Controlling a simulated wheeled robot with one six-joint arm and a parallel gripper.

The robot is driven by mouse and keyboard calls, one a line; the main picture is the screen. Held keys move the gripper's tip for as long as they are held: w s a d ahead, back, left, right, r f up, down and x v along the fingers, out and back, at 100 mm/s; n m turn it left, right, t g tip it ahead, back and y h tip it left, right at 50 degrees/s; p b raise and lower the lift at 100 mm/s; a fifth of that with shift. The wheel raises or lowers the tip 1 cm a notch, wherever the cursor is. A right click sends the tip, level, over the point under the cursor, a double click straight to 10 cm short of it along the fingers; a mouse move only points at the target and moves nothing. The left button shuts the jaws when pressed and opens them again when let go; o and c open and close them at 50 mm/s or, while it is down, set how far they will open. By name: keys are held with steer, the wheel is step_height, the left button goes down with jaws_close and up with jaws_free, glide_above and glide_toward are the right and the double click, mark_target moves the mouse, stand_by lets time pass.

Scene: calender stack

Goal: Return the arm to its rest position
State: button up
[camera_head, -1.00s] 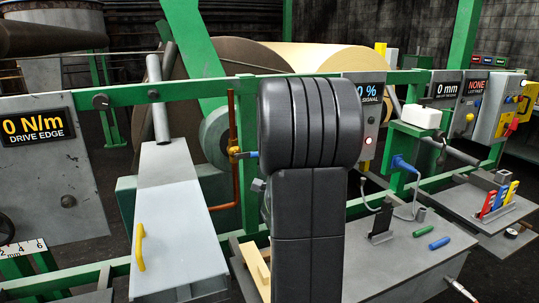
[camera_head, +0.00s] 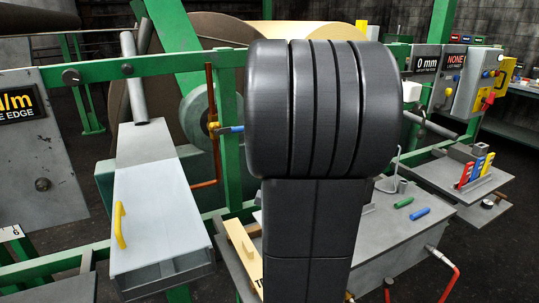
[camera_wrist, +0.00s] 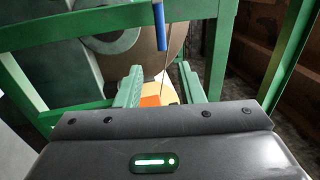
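My arm (camera_head: 310,120), dark grey and ribbed, stands upright in the middle of the head view and hides what is behind it. My gripper does not show there. In the wrist view, my gripper (camera_wrist: 161,84) has two green fingers apart, with its dark body below and a green light on it. An orange and cream patch (camera_wrist: 151,100) shows between the fingers; I cannot tell how far off it is. A blue-ended rod (camera_wrist: 160,25) hangs just beyond the fingers.
A green frame rail (camera_head: 150,67) crosses behind my arm. A grey cover with a yellow handle (camera_head: 120,225) stands at left. Panels (camera_head: 425,75) line the back.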

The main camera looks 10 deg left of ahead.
steer(key=shift+w, duration=0.1)
steer(key=p+x, duration=0.2)
steer(key=x, duration=1.1)
steer(key=shift+w+a+r, duration=0.1)
steer(key=shift+w+a, duration=0.15)
steer(key=shift+r, duration=0.1)
